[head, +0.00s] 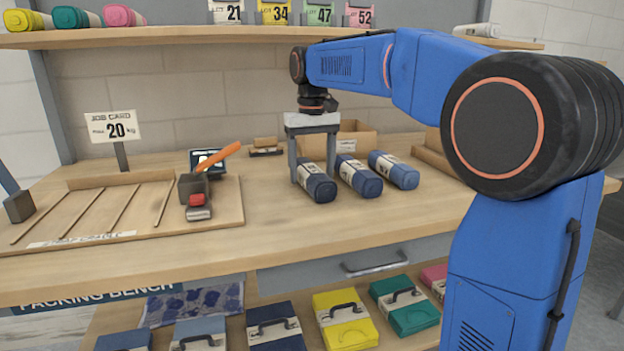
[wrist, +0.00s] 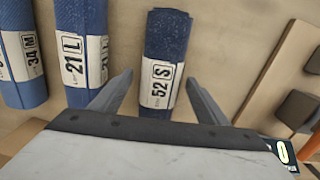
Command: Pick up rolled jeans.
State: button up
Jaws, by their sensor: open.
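Three blue rolls of jeans with white paper bands lie side by side on the bench. The leftmost, darkest roll (head: 318,187) is at my gripper (head: 312,172); the middle roll (head: 360,179) and the right roll (head: 396,173) lie apart from it. In the wrist view the roll banded "52 S" (wrist: 166,38) lies between my open fingers (wrist: 160,76), with a gap on each side. The "21 L" roll (wrist: 84,20) is left of the left finger, and the "34 M" roll (wrist: 24,75) is at the far left edge. My gripper holds nothing.
An open cardboard box (head: 355,138) stands behind the rolls. A shelf (head: 180,37) runs above; bench wood in front is clear.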

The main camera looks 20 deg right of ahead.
aim_at(312, 168)
jog(key=shift+c, duration=0.6)
jog(key=c, duration=1.3)
jog(key=shift+r, duration=5)
